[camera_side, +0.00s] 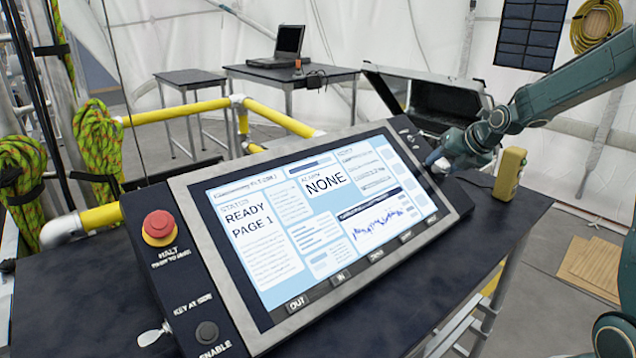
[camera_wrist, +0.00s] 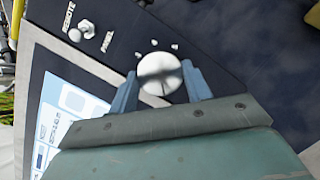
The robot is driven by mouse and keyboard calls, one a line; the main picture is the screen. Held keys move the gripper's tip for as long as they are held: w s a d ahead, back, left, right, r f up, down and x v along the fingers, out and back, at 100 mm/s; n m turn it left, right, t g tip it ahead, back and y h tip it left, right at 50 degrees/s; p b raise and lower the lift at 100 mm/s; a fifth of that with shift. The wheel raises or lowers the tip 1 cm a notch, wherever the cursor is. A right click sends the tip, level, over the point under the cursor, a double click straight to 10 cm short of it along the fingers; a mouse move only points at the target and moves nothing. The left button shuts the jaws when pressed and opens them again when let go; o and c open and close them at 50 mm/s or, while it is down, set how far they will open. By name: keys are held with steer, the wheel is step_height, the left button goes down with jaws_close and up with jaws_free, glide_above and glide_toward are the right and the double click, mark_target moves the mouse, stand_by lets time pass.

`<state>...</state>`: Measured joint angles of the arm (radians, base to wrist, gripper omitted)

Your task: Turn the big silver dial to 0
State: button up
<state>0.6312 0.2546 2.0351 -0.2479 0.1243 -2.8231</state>
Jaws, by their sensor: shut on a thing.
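The big silver dial (camera_wrist: 160,73) sits on the dark right end of the console and shows between the two blue fingers in the wrist view. My gripper (camera_wrist: 161,84) is shut on the dial, one finger on each side. In the side view my gripper (camera_side: 436,158) reaches the console's right edge from the right and hides the dial. A few small white marks lie around the dial's far side in the wrist view. I cannot read the dial's setting or make out a 0.
The console screen (camera_side: 318,210) reads READY PAGE 1 and NONE. A yellow box (camera_side: 509,172) stands right of my gripper.

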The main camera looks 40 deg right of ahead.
steer(key=o, duration=1)
steer(key=shift+c, duration=0.2)
steer(key=shift+s+r, duration=0.1)
steer(key=v, duration=1.3)
steer(key=shift+s+r, duration=0.2)
steer(key=shift+r, duration=0.05)
steer(key=shift+a, duration=0.2)
